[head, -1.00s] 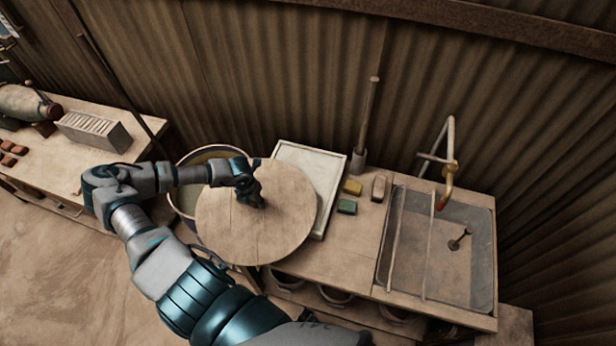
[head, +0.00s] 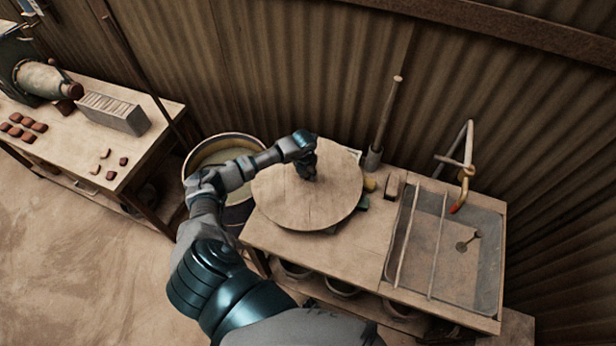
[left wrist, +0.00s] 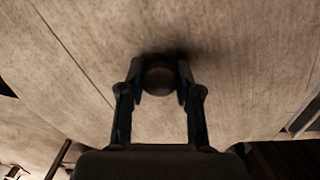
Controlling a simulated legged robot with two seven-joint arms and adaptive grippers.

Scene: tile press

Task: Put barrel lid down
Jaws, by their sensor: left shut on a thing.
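The barrel lid (head: 300,205) is a round wooden disc over the left part of the sink counter. It covers most of a pale tray there; whether it touches the counter or tray I cannot tell. My left gripper (head: 306,170) is above the lid's middle, shut on its round knob (left wrist: 159,78), which shows between the two fingers in the left wrist view. The barrel (head: 215,150) stands open to the left of the lid, pale inside, partly behind my left arm. My right gripper is not in view.
The counter (head: 340,255) holds a sink (head: 455,250) with a tap (head: 462,175). A green block (head: 363,202) and a yellow block (head: 369,185) sit at the lid's right edge. A side table (head: 100,165) at left bears small bricks and a grey box (head: 113,113).

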